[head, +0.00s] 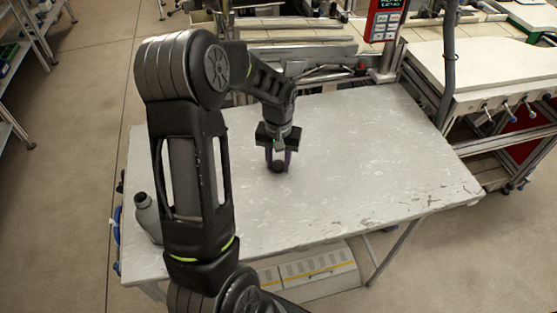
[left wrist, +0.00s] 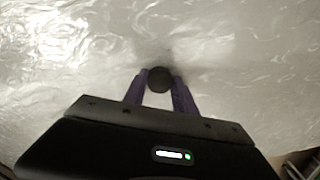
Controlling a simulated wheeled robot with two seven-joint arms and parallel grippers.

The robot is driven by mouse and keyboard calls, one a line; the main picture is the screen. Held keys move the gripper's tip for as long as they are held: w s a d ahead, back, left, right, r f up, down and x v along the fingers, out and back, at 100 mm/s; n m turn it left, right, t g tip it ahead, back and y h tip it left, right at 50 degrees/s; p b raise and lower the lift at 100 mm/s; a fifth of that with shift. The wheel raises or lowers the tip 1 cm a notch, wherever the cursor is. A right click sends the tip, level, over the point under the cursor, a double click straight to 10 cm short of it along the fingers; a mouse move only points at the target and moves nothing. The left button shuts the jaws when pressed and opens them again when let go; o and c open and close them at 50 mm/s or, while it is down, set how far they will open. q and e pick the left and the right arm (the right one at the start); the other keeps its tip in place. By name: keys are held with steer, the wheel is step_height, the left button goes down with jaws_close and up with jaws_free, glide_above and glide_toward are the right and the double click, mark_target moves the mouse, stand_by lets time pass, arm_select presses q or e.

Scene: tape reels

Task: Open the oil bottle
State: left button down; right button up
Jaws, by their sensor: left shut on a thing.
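The grey oil bottle (head: 147,217) stands at the left edge of the table, partly hidden behind my left arm. Its narrow neck points up; whether its mouth is open is too small to tell. My left gripper (head: 278,163) is well to the right of the bottle, over the middle of the table, pointing down. Its purple fingers are shut on a small dark round cap (head: 277,167). The cap also shows between the fingertips in the left wrist view (left wrist: 159,80). It is at or close above the table top; I cannot tell whether it touches. My right gripper is not in view.
The pale, scuffed table (head: 370,160) is clear to the right of the gripper. A metal frame with a red panel (head: 385,20) stands behind it. A white workbench (head: 480,70) is at the back right. A box (head: 315,268) lies below the front edge.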

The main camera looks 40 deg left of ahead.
mark_target(278, 165)
arm_select(q)
steer(key=shift+f, duration=0.2)
steer(key=c, duration=1)
jaws_free()
steer(key=shift+r, duration=0.1)
steer(key=shift+r, duration=0.1)
step_height(278, 165, up, 12)
steer(key=b, duration=0.1)
